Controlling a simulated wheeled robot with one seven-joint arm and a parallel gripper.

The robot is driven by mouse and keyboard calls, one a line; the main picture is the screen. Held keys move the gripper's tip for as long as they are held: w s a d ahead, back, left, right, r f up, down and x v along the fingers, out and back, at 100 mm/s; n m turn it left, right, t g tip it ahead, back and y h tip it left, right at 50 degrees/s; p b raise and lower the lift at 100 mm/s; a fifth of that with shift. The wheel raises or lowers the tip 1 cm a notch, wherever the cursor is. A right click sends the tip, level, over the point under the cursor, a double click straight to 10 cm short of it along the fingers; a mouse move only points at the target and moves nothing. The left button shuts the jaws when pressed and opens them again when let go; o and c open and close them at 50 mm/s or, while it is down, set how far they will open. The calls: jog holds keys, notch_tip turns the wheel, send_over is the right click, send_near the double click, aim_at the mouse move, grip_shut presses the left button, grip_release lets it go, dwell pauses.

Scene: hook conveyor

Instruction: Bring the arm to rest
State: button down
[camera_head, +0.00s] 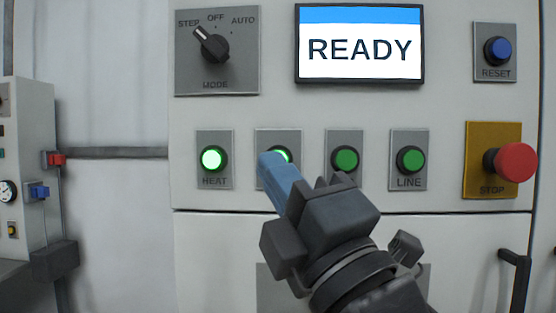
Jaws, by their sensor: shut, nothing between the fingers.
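My gripper (271,161) is in front of the control panel, with its blue-grey fingers shut and nothing between them. The wrist comes up from the lower right of the picture and hides that button's label and the third button's label.
The white panel (400,260) bears a READY screen (360,50), a mode knob (210,43), a lit HEAT button (212,159), an unlit LINE button (410,160), a blue RESET button (497,50) and a red STOP button (515,162). A black handle (517,275) sticks out lower right.

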jog(key=s+d+f+m+h, duration=0.3)
jog(key=d+f+m, duration=0.15)
jog(key=f, duration=0.45)
jog(key=s+d+f+m+h, duration=0.3)
jog(key=d+f+m, duration=0.15)
jog(key=f, duration=0.45)
jog(key=s+d+f+m+h, duration=0.3)
jog(key=f+m, duration=0.3)
jog(key=f, duration=0.2)
jog(key=s+d+f+m+g+h, duration=0.1)
jog(key=s+d+f+m+g, duration=0.1)
jog(key=s, duration=0.6)
jog(key=s+d+f+m+g+h, duration=0.1)
jog(key=s+d+f+m+g, duration=0.1)
jog(key=s+d+f+m, duration=0.3)
jog(key=s+d+f+m+g+h, duration=0.1)
jog(key=s+d+f+m+h, duration=0.1)
jog(key=s, duration=1.1)
notch_tip(320, 180, down, 2)
jog(key=shift+d+f+m+g, duration=0.2)
jog(key=shift+d+m+g, duration=0.2)
jog(key=shift+d+m, duration=0.4)
